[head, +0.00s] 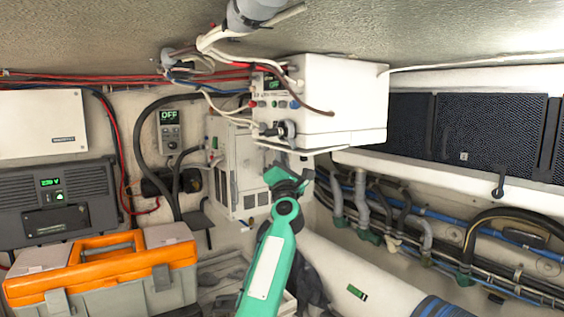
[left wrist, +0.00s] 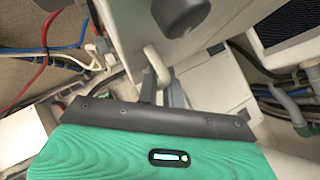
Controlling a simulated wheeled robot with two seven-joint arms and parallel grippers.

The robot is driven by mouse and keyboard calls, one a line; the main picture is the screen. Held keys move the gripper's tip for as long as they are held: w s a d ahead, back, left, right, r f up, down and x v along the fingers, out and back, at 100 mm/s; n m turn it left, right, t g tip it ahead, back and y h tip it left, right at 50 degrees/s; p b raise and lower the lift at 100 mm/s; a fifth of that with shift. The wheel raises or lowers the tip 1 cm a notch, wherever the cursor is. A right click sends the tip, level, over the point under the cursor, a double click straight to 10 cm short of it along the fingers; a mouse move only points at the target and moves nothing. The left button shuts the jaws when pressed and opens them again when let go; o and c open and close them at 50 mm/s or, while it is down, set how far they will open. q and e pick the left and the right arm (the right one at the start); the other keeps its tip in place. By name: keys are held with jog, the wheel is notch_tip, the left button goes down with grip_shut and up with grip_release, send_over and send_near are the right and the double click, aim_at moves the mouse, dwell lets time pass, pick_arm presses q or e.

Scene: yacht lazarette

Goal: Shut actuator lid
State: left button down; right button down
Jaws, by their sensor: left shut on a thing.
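A white box-shaped unit (head: 345,95), which looks like the actuator, hangs under the ceiling in the head view. Its left face carries a small green display, coloured buttons and a dark knob (head: 285,129). A thin pale handle bar (head: 318,151) runs along its lower edge. My left gripper (head: 300,164) reaches up from below to this bar. In the left wrist view, its grey fingers (left wrist: 160,88) are shut on the curved white bar (left wrist: 156,62), beneath a pale panel with a dark knob (left wrist: 181,10). I cannot clearly tell the lid's angle. My right gripper is in neither view.
Loose cables (head: 215,85) run close to the unit's left side. A louvred white cabinet (head: 240,170) stands behind my left gripper. An orange and grey toolbox (head: 100,268) sits at the lower left. Hoses and pipes (head: 400,215) line the right wall.

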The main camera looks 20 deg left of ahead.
pick_arm(q)
jog(key=shift+s+a+r, duration=0.1)
jog(key=shift+a+r, duration=0.05)
jog(key=shift+r, duration=0.25)
jog(key=shift+s+a+r, duration=0.1)
jog(key=shift+r, duration=0.3)
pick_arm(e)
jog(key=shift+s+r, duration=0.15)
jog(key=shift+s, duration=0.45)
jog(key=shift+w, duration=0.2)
pick_arm(q)
jog(key=c, duration=1.8)
grip_release()
jog(key=shift+f, duration=0.1)
jog(key=shift+d+f, duration=0.15)
jog(key=shift+f, duration=0.2)
jog(key=shift+h, duration=0.3)
jog(key=shift+b+v, duration=1)
jog(key=shift+v, duration=5.9)
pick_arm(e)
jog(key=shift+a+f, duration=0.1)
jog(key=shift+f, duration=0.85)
